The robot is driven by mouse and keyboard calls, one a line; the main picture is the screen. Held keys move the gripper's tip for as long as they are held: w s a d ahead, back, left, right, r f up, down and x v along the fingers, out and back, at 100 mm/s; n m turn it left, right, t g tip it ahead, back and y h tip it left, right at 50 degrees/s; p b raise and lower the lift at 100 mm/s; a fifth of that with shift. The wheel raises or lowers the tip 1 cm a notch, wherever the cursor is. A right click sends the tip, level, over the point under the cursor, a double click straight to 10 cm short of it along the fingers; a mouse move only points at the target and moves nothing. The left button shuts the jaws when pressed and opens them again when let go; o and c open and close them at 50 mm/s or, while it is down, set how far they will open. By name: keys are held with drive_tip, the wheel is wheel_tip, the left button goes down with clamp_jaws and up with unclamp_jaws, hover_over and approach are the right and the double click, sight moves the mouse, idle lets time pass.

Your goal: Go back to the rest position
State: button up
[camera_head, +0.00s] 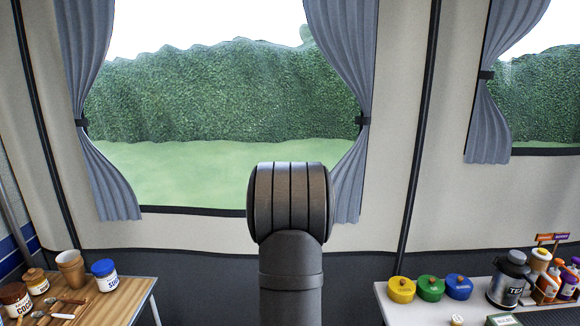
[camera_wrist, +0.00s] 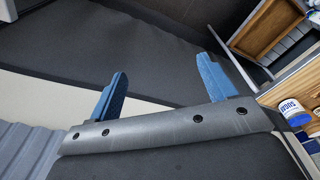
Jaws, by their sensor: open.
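My gripper (camera_wrist: 161,88) shows in the wrist view with its two blue fingers wide apart. It is open, and nothing is between the fingers. Dark grey fabric wall or floor lies behind it. In the head view a dark arm link of mine stands upright in the middle, in front of the window; the gripper itself cannot be seen there.
A wooden table (camera_head: 112,305) at the lower left bears jars, brown cups (camera_head: 70,268) and a blue-lidded jar (camera_head: 104,275). A white table (camera_head: 390,303) at the right bears yellow, green and blue pots (camera_head: 430,288), a tea flask (camera_head: 508,282) and bottles. Curtains (camera_head: 349,90) frame the window.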

drive_tip(key=shift+d+f+m, duration=0.2)
drive_tip(key=shift+d+m, duration=0.2)
drive_tip(key=shift+d, duration=1.3)
